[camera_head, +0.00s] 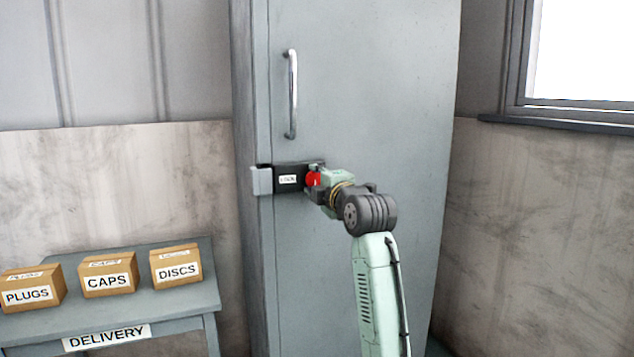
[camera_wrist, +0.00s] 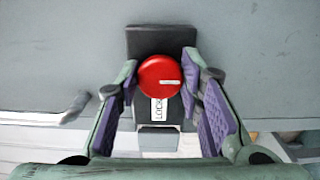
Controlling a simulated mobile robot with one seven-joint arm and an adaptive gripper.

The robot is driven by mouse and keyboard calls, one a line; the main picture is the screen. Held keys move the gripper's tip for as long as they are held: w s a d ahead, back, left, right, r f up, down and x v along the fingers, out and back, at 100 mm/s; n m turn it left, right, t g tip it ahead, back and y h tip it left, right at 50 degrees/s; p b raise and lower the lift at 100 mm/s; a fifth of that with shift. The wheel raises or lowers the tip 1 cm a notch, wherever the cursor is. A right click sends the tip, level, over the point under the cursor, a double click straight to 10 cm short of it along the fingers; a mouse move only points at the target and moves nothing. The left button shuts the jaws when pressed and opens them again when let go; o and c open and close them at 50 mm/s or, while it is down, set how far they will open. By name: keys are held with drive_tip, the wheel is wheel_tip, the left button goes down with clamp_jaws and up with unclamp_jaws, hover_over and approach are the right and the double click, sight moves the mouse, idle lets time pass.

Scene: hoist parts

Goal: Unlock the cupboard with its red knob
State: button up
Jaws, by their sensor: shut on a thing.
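The tall grey cupboard (camera_head: 370,90) stands upright with its door shut. A black lock box (camera_head: 287,179) with a white label sits at the door's left edge; the label reads LOCK in the wrist view. The round red knob (camera_head: 313,178) is on the lock; in the wrist view the knob (camera_wrist: 160,76) faces me, its white mark pointing right. My gripper (camera_wrist: 159,72) is shut on the knob, with one purple-padded finger on each side. In the head view the gripper partly hides the knob. A light grey block (camera_head: 262,181) sits beside the lock's left end.
A vertical metal handle (camera_head: 292,95) is on the door above the lock. At the lower left, a grey DELIVERY table (camera_head: 205,296) bears boxes marked PLUGS (camera_head: 32,288), CAPS (camera_head: 108,277) and DISCS (camera_head: 176,266). A window (camera_head: 580,50) is at the upper right.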

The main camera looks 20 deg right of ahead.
drive_tip(key=o, duration=1.1)
drive_tip(key=shift+o, duration=0.2)
drive_tip(key=s, duration=1.2)
drive_tip(key=shift+d, duration=0.15)
